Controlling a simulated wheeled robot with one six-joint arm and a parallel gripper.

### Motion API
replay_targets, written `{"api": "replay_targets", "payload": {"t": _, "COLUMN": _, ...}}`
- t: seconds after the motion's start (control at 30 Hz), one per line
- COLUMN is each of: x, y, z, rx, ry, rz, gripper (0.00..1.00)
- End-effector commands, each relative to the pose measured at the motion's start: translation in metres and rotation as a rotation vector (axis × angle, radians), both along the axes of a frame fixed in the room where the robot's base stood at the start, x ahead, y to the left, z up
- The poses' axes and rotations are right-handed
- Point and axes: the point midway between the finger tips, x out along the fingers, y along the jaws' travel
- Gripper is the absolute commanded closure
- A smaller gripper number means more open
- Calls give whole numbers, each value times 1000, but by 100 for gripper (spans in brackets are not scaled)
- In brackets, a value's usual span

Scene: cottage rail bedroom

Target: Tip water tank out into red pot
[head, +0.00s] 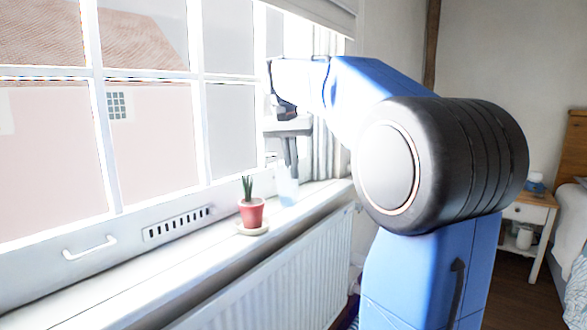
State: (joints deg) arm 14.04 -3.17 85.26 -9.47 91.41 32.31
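The red pot (251,212) holds a small green plant (247,187) and stands upright on a pale saucer (252,228) on the windowsill. A pale, translucent bluish vessel (288,190), which looks like the water tank, is just right of the pot. It looks upright, at or just above the sill; I cannot tell whether it touches it. My gripper (290,172) points down from the arm, with its fingers at the vessel's top. The fingers overlap in this view and glare washes them out, so their opening and any grip on the vessel cannot be made out.
The window with white bars (202,120) rises behind the sill (150,262). A white radiator (285,285) is below it. The sill is clear left of the pot. A nightstand (527,213) and a bed stand at the far right. My arm hides much of the middle.

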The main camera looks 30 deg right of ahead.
Motion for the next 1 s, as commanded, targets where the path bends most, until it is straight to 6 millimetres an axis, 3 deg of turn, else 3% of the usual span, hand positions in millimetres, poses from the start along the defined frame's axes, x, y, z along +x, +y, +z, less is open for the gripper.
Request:
{"api": "replay_targets", "payload": {"t": 0.5, "x": -7, "y": 19, "z": 4, "rx": -171, "ry": -61, "rz": 3, "gripper": 100}}
{"api": "replay_targets", "payload": {"t": 1.0, "x": -9, "y": 25, "z": 5, "rx": -227, "ry": -80, "rz": 3, "gripper": 100}}
